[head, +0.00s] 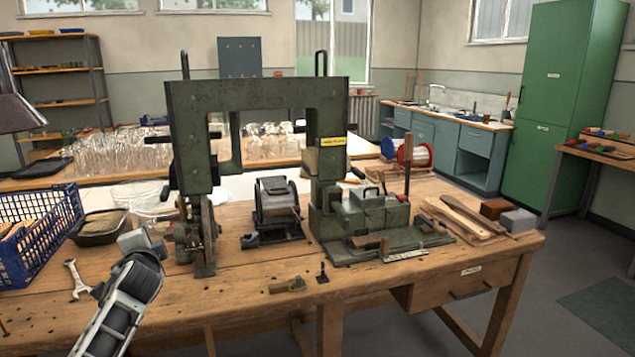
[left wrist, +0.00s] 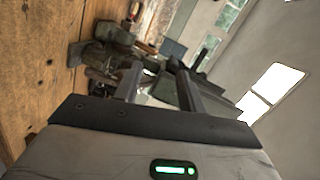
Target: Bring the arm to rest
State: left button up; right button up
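My left arm (head: 122,300) comes in from the lower left in the head view. Its gripper (head: 155,243) is over the left part of the workbench, close to the left foot of the green machine (head: 258,97). In the left wrist view the two fingers of the left gripper (left wrist: 160,85) stand apart with nothing held between them. The machine's dark parts show beyond the fingers there. I cannot tell whether the gripper touches anything. My right gripper is in neither view.
The bench's front left is mostly clear. A green cabinet (head: 553,90) stands at the back right.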

pick_arm(q)
jog(key=w+d+n+t+h, duration=0.2)
jog(key=d+n+h, duration=0.4)
jog(key=d+n, duration=0.15)
jog(key=s+d+f+m+g+h, duration=0.1)
jog(key=s+d+f, duration=0.25)
jog(key=f, duration=0.25)
jog(key=s+d+f+h, duration=0.1)
jog(key=s+d+f, duration=0.2)
jog(key=s+f, duration=0.25)
jog(key=s+d+f+g+h, duration=0.1)
jog(key=s+d+f, duration=0.3)
jog(key=s, duration=0.5)
jog(key=s+d+f+g+h, duration=0.1)
jog(key=s+d+f, duration=0.3)
jog(key=s, duration=0.6)
jog(key=s+d+f+g+h, duration=0.1)
jog(key=s+d+f, duration=0.3)
jog(key=s, duration=0.5)
jog(key=shift+s+d+f+n+g, duration=0.35)
jog(key=shift+d+g, duration=0.3)
jog(key=shift+g, duration=0.15)
jog(key=shift+c, duration=0.4)
